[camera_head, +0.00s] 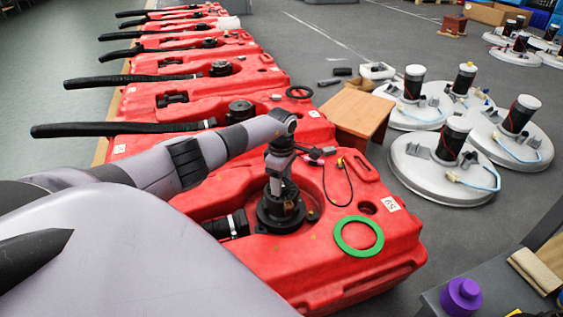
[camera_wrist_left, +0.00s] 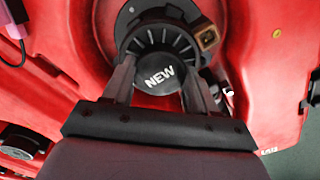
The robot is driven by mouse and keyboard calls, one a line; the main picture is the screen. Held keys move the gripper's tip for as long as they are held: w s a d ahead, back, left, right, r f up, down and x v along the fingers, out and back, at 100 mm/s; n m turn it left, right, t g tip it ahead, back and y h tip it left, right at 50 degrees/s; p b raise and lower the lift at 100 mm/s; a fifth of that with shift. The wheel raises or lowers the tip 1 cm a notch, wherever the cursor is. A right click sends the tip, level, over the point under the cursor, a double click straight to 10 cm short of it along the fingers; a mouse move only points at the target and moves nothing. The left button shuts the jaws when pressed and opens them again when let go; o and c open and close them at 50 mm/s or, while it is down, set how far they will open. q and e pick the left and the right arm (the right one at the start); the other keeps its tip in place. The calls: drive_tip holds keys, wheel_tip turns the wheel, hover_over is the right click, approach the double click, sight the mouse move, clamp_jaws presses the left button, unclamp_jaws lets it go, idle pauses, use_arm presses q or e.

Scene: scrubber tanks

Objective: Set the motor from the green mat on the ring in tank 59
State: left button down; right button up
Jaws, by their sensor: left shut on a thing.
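The motor (camera_wrist_left: 160,78) is black and finned, with "NEW" in white on its end. My left gripper (camera_head: 281,178) is shut on it; in the left wrist view the fingers (camera_wrist_left: 158,66) stand on both sides of it. The motor (camera_head: 281,205) is upright in the round well of the red tank labelled 59 (camera_head: 330,285), over the dark ring there. The motor and gripper hide most of the ring, and I cannot tell whether the motor rests on it. A flat green ring-shaped mat (camera_head: 343,247) lies bare on the tank's top. My right gripper is not in view.
A black cable (camera_head: 350,190) loops beside the well. A row of red tanks with black hoses (camera_head: 130,128) runs to the back left. White round scrubber decks (camera_head: 440,190) and a wooden box (camera_head: 352,115) stand right. A purple object (camera_head: 461,296) sits on a grey surface front right.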

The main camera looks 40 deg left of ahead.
use_arm(q)
drive_tip(key=shift+w+f, duration=0.15)
drive_tip(key=shift+f, duration=0.9)
idle(2.0)
drive_tip(key=shift+c, duration=1.2)
unclamp_jaws()
drive_tip(key=shift+o, duration=1.2)
drive_tip(key=shift+s+f, duration=0.2)
drive_tip(key=shift+r, duration=0.2)
drive_tip(key=shift+r+p, duration=2.75)
drive_tip(key=shift+r, duration=0.7)
drive_tip(key=shift+f, duration=0.1)
